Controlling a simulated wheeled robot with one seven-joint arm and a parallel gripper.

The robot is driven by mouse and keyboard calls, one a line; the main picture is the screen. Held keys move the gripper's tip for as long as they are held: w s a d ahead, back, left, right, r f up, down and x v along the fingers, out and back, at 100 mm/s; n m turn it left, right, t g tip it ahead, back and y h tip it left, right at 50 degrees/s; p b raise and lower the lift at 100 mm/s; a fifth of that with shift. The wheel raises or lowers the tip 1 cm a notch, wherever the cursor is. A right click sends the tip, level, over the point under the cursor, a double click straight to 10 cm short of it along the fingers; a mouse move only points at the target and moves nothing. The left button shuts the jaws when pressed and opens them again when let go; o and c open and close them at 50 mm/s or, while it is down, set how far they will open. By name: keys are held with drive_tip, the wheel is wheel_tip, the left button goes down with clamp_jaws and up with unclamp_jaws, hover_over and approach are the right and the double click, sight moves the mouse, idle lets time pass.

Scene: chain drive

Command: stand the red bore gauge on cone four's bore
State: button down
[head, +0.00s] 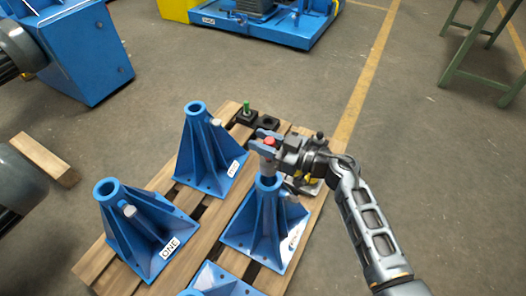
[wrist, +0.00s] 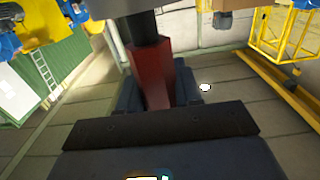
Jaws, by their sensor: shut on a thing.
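The red bore gauge (head: 270,141) shows its red top between my gripper's jaws, with a grey cylinder below it. My gripper (head: 266,144) is shut on it. The gauge hangs directly over the top of a blue cone (head: 264,220) on the right of the pallet; that cone's label is too small to read surely. The grey lower end meets the cone's rim in the picture, and I cannot tell whether it touches or hovers. In the wrist view the gauge's red grip (wrist: 153,75) stands behind the dark jaw (wrist: 150,130).
A blue cone labelled ONE (head: 140,235) and another blue cone (head: 208,155) stand on the wooden pallet (head: 95,262); part of one more shows at the bottom edge. A dark block (head: 267,121) with a green-topped gauge (head: 247,107) sits behind. Floor right of the pallet is clear.

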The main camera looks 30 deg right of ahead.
sight(263, 158)
drive_tip(key=shift+f+b, duration=0.8)
drive_tip(key=shift+f, duration=1)
drive_tip(key=shift+f, duration=0.6)
drive_tip(key=c, duration=0.8)
unclamp_jaws()
drive_tip(key=shift+f, duration=0.1)
drive_tip(key=shift+o, duration=0.2)
drive_tip(key=r+p+v, duration=0.1)
drive_tip(key=v, duration=1.1)
drive_tip(key=shift+p, duration=0.3)
drive_tip(key=shift+r, duration=0.1)
